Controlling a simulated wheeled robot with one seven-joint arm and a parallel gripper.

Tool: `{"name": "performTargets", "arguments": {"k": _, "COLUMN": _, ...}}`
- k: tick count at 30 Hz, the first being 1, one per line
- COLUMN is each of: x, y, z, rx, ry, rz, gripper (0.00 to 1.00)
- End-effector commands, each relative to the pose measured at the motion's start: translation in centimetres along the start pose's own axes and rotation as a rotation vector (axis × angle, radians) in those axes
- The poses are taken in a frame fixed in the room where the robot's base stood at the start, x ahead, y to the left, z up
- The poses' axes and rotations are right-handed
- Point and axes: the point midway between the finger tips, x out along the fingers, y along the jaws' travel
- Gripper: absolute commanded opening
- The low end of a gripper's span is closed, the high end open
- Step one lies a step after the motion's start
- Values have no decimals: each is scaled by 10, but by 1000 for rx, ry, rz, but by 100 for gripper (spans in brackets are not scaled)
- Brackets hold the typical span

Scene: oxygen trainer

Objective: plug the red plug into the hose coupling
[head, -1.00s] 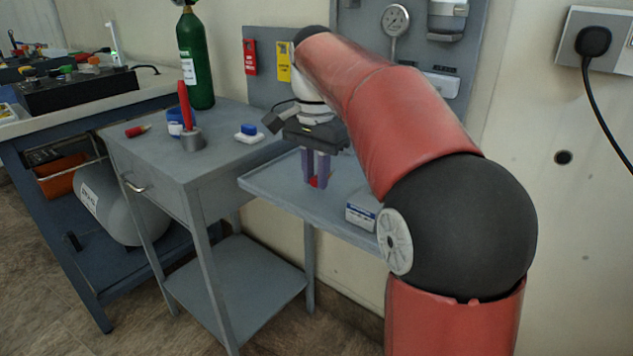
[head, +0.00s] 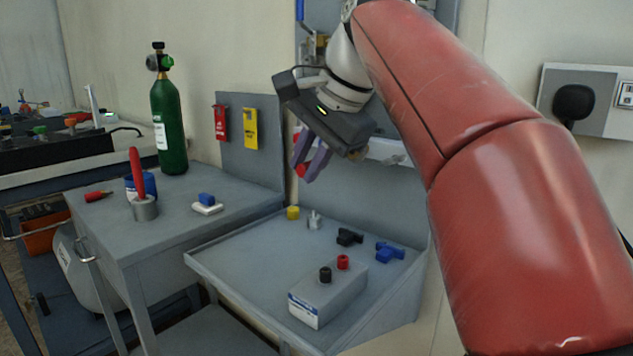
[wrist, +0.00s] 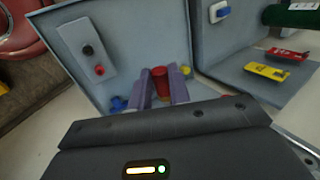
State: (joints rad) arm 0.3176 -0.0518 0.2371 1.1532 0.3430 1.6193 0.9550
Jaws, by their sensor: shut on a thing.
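My gripper (head: 310,164) is raised above the back of the grey shelf, tilted, with its purple fingers pointing down and left. It is shut on the red plug (wrist: 160,80), which sits between the fingers in the wrist view. In the head view only a small red part of the plug (head: 301,171) shows beside the fingers. Metal fittings (head: 311,46) with a blue handle are on the wall panel behind my wrist. I cannot tell whether the hose coupling is among them; my arm hides part of the panel.
The grey shelf (head: 235,262) holds a yellow cap (head: 292,212), a grey fitting (head: 314,220), a black piece (head: 349,237), a blue piece (head: 388,251) and a box (head: 325,293) with red and black knobs. A green cylinder (head: 169,125) stands on the left cabinet.

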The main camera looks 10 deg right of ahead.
Motion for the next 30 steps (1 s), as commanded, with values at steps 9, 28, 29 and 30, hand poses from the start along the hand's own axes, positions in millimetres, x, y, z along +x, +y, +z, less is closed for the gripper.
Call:
{"name": "performTargets", "arguments": {"k": 9, "x": -1, "y": -1, "z": 0, "rx": 0, "ry": -1, "rz": -1, "gripper": 0}}
{"name": "performTargets", "arguments": {"k": 28, "x": -2, "y": -2, "z": -46, "rx": 2, "ry": 0, "rz": 0, "gripper": 0}}
{"name": "performTargets", "arguments": {"k": 29, "x": -2, "y": -2, "z": -48, "rx": 1, "ry": -1, "rz": 1, "gripper": 0}}
{"name": "performTargets", "arguments": {"k": 30, "x": -2, "y": -2, "z": -51, "rx": 1, "ry": -1, "rz": 1, "gripper": 0}}
